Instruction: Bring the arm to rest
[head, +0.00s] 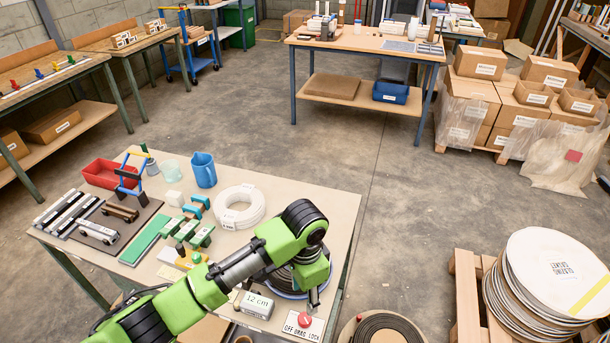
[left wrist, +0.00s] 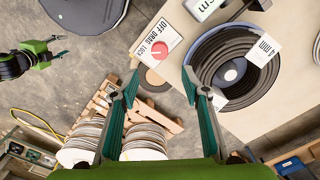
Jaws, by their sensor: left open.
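My left gripper (head: 313,300) comes in from the left over the front right of the workbench (head: 337,200), pointing down. Its teal fingers in the left wrist view (left wrist: 162,85) are apart with nothing between them. A white box marked OFF DRAG LOCK with a red button (head: 305,320) is just below it. In the left wrist view the red button (left wrist: 158,48) lies ahead of the fingertips, slightly left of their middle; I cannot tell the height gap. My right gripper (left wrist: 57,45) shows small at the left of the left wrist view, over the floor; its jaws are unclear.
A dark coil (left wrist: 205,65) with a label lies beside the right finger, partly under my arm in the head view. A 12 cm block (head: 257,304) stands near. Stacked discs (head: 545,275) rest on a pallet at right. Open floor (head: 390,200) lies beyond the bench.

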